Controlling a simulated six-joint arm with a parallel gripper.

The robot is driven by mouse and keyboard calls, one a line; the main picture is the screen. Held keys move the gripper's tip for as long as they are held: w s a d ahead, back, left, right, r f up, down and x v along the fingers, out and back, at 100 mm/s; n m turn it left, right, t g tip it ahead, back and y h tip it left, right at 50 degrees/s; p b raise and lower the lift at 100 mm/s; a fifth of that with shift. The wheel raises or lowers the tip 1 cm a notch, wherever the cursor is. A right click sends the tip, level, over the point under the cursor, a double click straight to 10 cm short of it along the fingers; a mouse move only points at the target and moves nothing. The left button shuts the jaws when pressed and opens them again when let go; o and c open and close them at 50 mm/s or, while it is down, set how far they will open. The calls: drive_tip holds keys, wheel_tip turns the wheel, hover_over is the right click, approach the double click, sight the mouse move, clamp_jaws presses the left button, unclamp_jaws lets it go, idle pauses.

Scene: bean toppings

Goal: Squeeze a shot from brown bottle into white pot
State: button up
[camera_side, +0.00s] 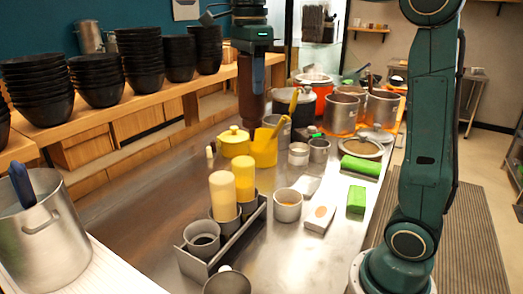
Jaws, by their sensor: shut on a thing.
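My gripper (257,70) is at the top centre and is shut on the brown bottle (250,108). A small white pot (298,156) stands to the right of and below the bottle. Another pale pot (287,211) with yellowish contents stands nearer the camera. I cannot tell which one the task means.
A metal rack (226,243) holds a cream bottle (223,194), a yellow bottle (244,177) and an open cup (202,240). A lidded yellow pot (234,142) and a tall yellow container (265,150) stand below the bottle. Large pots (341,114) crowd the back.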

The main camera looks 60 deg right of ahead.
drive_tip(key=s+d+m, duration=0.3)
drive_tip(key=s+d, duration=0.3)
drive_tip(key=d, duration=0.4)
wheel_tip(320, 180, down, 13)
drive_tip(key=shift+w+a, duration=0.15)
drive_tip(key=shift+f, duration=0.15)
drive_tip(key=shift+f, duration=1.8)
drive_tip(key=c, duration=0.6)
idle(3.7)
